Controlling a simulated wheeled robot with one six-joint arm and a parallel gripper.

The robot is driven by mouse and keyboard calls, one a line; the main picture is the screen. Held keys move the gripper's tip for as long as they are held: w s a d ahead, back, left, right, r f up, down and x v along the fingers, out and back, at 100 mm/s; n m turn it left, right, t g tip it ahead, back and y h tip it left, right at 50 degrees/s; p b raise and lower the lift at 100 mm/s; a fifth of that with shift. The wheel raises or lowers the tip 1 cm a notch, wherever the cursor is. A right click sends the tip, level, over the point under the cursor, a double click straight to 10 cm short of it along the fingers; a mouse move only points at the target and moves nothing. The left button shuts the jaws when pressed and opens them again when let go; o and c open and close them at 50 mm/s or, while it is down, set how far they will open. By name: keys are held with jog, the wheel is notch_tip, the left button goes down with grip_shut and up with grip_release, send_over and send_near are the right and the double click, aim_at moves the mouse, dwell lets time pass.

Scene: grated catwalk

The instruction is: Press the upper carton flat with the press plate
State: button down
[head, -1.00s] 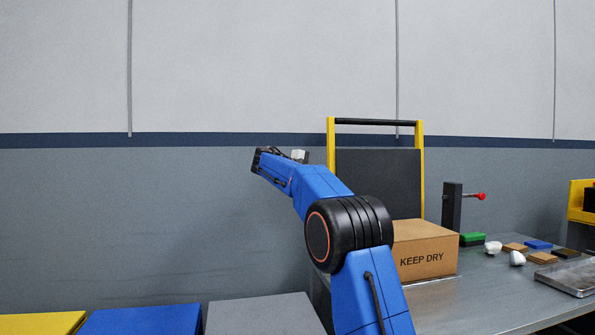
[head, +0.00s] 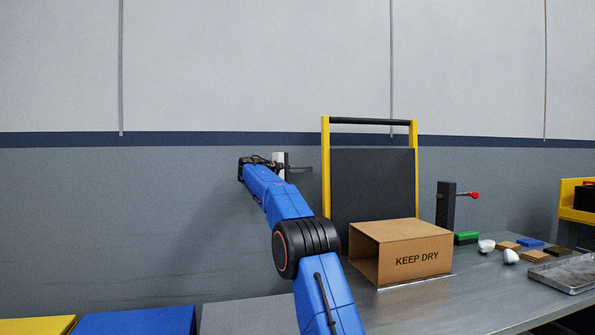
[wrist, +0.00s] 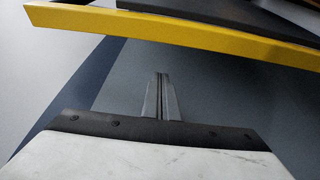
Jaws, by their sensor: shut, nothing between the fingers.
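A brown carton marked KEEP DRY (head: 421,259) sits on the metal bench, its near-left end open. It stands uncrushed, and I see only one carton. Behind it a dark press plate (head: 372,185) stands upright in a yellow frame (head: 326,180) with a black bar (head: 370,121) across the top. My gripper (head: 301,168) is just left of the yellow frame, partway up its height, and is shut and empty. In the wrist view its fingers (wrist: 160,97) are together below a yellow bar (wrist: 180,27), with the dark plate (wrist: 240,14) beyond. I cannot tell whether they touch.
A dark post with a red knob (head: 474,195), a green block (head: 466,238), white pieces (head: 487,246) and a metal tray (head: 565,273) are on the bench to the right. Yellow, blue and grey surfaces (head: 140,320) lie low at left. The wall area left of my gripper is clear.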

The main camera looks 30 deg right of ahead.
jog(key=shift+s+d, duration=0.6)
jog(key=shift+s, duration=0.3)
jog(key=shift+s+d, duration=0.55)
jog(key=shift+s, duration=0.35)
jog(key=shift+s+r, duration=0.15)
